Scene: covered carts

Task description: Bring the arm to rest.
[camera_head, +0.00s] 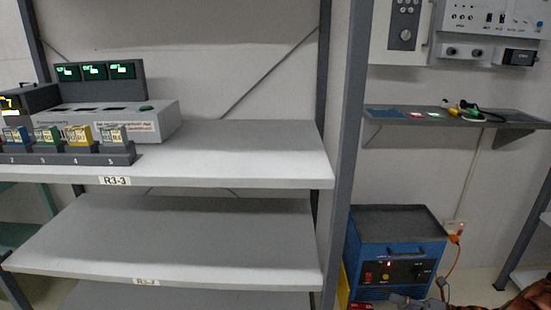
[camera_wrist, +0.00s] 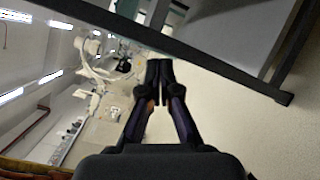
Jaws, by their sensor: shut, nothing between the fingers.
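My gripper (camera_wrist: 160,75) shows in the wrist view with its two dark fingers shut against each other and nothing between them. It points past a dark shelf edge (camera_wrist: 200,57) that crosses the upper part of that view. In the head view only a small dark piece at the bottom right edge seems to belong to my arm. The fingers are not clearly seen there.
A shelf labelled R3-3 (camera_head: 230,165) bears a grey device (camera_head: 105,120) and several small coloured boxes. The lower shelf (camera_head: 200,240) is bare. A blue machine (camera_head: 395,245) stands on the floor to the right. A wall shelf (camera_head: 460,119) holds cables.

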